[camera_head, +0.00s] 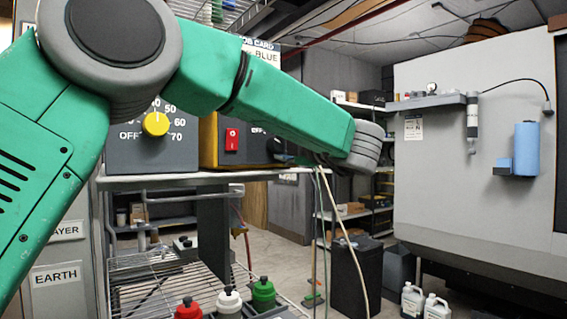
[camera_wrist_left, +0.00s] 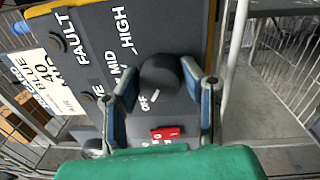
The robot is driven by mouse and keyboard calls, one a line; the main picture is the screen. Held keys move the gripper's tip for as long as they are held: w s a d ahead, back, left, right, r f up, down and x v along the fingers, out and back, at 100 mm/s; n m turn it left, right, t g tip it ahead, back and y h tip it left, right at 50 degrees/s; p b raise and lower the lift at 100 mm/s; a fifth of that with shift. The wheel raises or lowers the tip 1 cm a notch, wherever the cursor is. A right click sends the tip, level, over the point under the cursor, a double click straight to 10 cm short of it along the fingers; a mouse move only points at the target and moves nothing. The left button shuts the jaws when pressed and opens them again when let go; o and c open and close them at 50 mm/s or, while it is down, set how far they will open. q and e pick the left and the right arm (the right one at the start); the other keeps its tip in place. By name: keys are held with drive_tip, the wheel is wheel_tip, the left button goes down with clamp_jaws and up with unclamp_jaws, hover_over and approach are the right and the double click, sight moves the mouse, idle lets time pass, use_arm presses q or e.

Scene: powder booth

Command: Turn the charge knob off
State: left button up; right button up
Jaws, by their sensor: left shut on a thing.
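The charge knob (camera_wrist_left: 160,78) is a dark round knob on a dark panel (camera_wrist_left: 92,48) lettered OFF, MID and HIGH, in the left wrist view. My left gripper (camera_wrist_left: 163,84) has its two blue-grey fingers on either side of the knob and is shut on it. In the head view my green left arm covers the knob and most of the yellow-edged box (camera_head: 208,140). My right gripper is not in view.
A red rocker switch (camera_head: 232,139) sits close by on the same panel. A grey box with a yellow dial (camera_head: 155,124) stands to its left. Red, white and green capped bottles (camera_head: 229,300) stand below. Cables (camera_head: 345,235) hang beneath my wrist. The floor at centre has free room.

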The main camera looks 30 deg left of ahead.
use_arm(q)
drive_tip(key=shift+f+n+b, duration=0.3)
drive_tip(key=shift+n+b, duration=0.4)
drive_tip(key=shift+b, duration=0.05)
drive_tip(key=o, duration=1.2)
drive_tip(key=shift+c, duration=0.2)
drive_tip(key=shift+w+r, duration=0.1)
drive_tip(key=shift+s+d, duration=0.25)
drive_tip(key=shift+d, duration=0.2)
drive_tip(key=r+v, duration=0.1)
drive_tip(key=v, duration=1)
drive_tip(key=shift+d+f, duration=0.15)
drive_tip(key=shift+f, duration=0.3)
